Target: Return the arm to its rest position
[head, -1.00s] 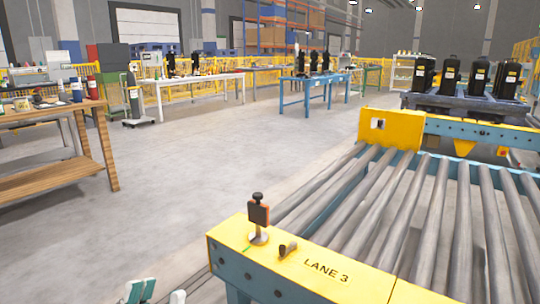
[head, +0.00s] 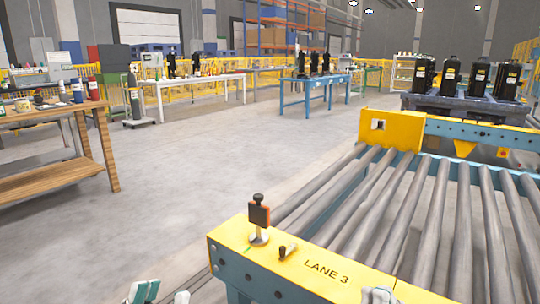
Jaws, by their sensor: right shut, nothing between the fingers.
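My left gripper (head: 162,294) shows at the bottom edge, left of the yellow LANE 3 end plate. Its two pale fingertips stand apart with nothing visible between them. My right gripper (head: 378,297) just shows at the bottom edge, in front of the end plate's right part. Only its pale tip is visible, and it looks shut and empty. Most of both grippers and the arms is below the picture.
The roller conveyor (head: 340,203) fills the right side. Its yellow end plate (head: 300,262) carries an upright dark post (head: 259,216) and a small lever (head: 288,250). A wooden bench (head: 60,187) stands left. Black compressors (head: 450,77) stand far right. Open floor lies between.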

